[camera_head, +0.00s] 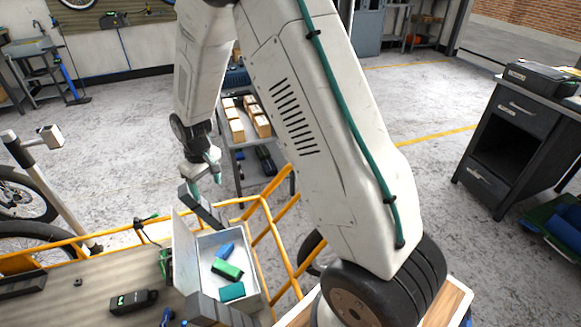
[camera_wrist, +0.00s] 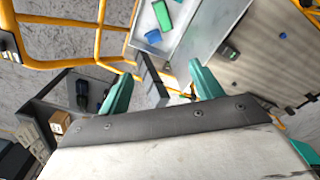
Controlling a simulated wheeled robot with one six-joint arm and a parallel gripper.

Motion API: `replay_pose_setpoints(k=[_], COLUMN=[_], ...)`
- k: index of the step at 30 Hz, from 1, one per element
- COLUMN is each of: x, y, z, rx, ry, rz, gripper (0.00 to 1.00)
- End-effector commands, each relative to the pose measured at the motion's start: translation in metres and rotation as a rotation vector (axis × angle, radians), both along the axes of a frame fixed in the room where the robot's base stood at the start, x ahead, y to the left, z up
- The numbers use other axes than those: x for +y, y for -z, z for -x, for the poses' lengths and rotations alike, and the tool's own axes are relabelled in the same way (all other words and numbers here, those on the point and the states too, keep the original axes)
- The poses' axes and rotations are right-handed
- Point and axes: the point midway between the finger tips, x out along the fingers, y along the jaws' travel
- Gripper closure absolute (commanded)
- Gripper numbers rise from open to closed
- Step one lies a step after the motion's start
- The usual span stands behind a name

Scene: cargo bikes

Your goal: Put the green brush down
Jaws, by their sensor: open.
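A green, block-shaped item that looks like the green brush (camera_head: 228,269) lies inside an open grey box (camera_head: 258,291). My gripper (camera_head: 204,174) is above and to the left of the box in the head view, apart from the brush. In the wrist view, its two teal fingers (camera_wrist: 160,88) are spread wide with nothing between them. Fine details of the brush are too small to tell.
A blue item (camera_head: 225,250) and a teal item (camera_head: 232,291) share the box. The box's raised lid (camera_head: 184,250) stands on its left. Yellow rails (camera_head: 268,222) run beside it. A green-black tool (camera_head: 133,301) lies on the wooden surface (camera_head: 100,285). A cart with cartons (camera_head: 236,130) stands behind.

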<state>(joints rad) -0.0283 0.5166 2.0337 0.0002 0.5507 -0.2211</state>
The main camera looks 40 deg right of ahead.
Motion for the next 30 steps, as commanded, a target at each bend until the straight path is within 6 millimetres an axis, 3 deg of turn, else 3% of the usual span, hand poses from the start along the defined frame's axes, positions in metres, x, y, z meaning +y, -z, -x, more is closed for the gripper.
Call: replay_pose_setpoints(k=[1, 6, 12, 15, 21, 24, 30], x=[-0.001, -0.006, -0.010, -0.012, -0.016, -0.017, -0.018], y=[-0.031, -0.113, -0.188, -0.216, -0.254, -0.262, -0.265], z=[0.010, 0.056, 0.127, 0.166, 0.249, 0.287, 0.335], rx=[-0.014, -0.027, -0.041, -0.049, -0.063, -0.069, -0.074], ry=[0.013, 0.057, 0.108, 0.135, 0.188, 0.211, 0.243], rz=[-0.001, -0.003, -0.005, -0.007, -0.010, -0.013, -0.014], gripper=[0.35, 0.35, 0.35, 0.35, 0.35, 0.35, 0.35])
